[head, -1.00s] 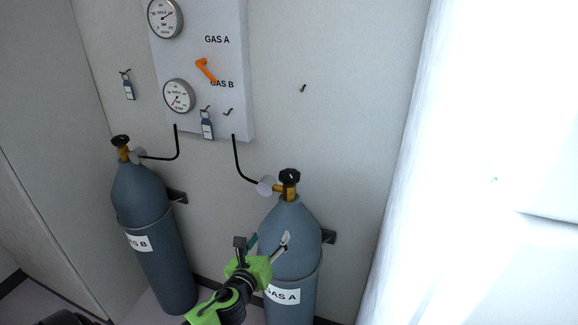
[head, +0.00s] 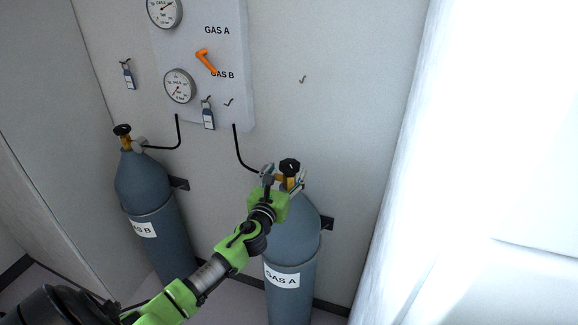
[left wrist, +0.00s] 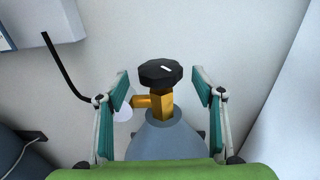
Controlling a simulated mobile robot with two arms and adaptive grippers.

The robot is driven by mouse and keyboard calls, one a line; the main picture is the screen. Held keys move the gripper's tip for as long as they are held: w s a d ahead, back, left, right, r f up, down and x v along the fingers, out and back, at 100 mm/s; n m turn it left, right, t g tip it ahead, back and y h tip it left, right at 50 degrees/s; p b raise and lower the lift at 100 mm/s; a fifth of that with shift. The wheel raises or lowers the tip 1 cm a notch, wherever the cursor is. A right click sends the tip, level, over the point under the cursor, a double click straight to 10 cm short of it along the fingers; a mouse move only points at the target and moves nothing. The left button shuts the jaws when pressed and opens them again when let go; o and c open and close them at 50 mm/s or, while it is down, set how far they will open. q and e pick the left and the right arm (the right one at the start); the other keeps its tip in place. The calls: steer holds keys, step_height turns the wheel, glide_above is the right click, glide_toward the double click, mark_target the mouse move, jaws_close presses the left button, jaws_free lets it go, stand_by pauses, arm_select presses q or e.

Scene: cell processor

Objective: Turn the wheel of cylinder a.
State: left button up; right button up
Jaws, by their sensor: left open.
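Cylinder a (head: 292,250) is a grey gas bottle with a "GAS A" label, standing upright against the wall. Its black wheel (head: 289,167) sits on a brass valve; the wheel also shows in the left wrist view (left wrist: 160,73), with a white mark on top. My left gripper (head: 283,177) is open at the valve of cylinder a. In the left wrist view its two teal-padded fingers (left wrist: 162,88) stand on either side of the valve, apart from the wheel. My right gripper is not in view.
The cylinder with the "GAS B" label (head: 145,185) stands to the left. A wall panel (head: 232,75) with gauges and an orange lever (head: 206,61) hangs above. A black hose (head: 238,150) runs down to cylinder a's valve. A bright white surface (head: 470,150) fills the right side.

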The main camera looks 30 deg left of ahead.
mark_target(287, 173)
arm_select(q)
steer(key=shift+x, duration=1.55)
steer(key=c, duration=1.1)
